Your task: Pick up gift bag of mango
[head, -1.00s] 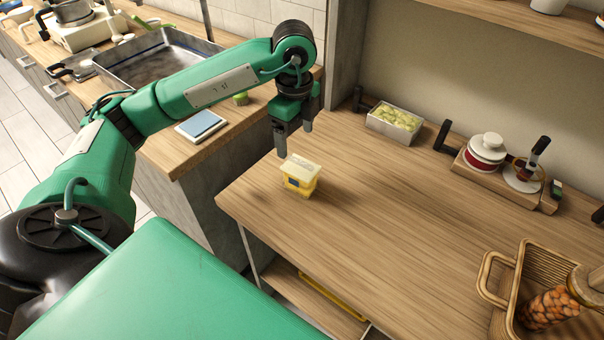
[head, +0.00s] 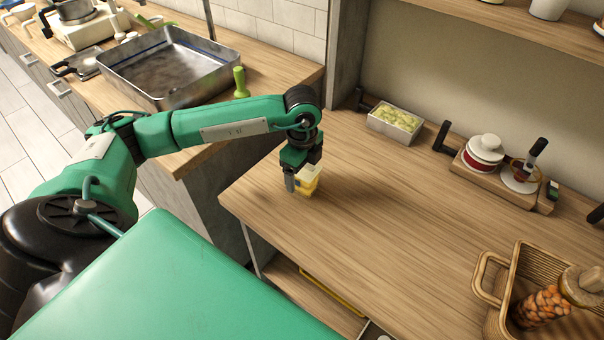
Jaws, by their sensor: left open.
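The small yellow package with a pale top (head: 309,184), which I take to be the gift bag of mango, stands on the wooden table near its left edge. My left gripper (head: 300,186) is right at it, pointing down and open. One dark finger shows at the package's left side. The gripper hides part of the package, and I cannot tell whether the fingers touch it. My right gripper is not in view.
A wicker basket (head: 489,291) with a jar of orange-brown pieces (head: 540,306) stands at the lower right. A metal tray of pale green pieces (head: 395,120) and a wooden stand with pots (head: 496,187) line the back. The table's middle is clear.

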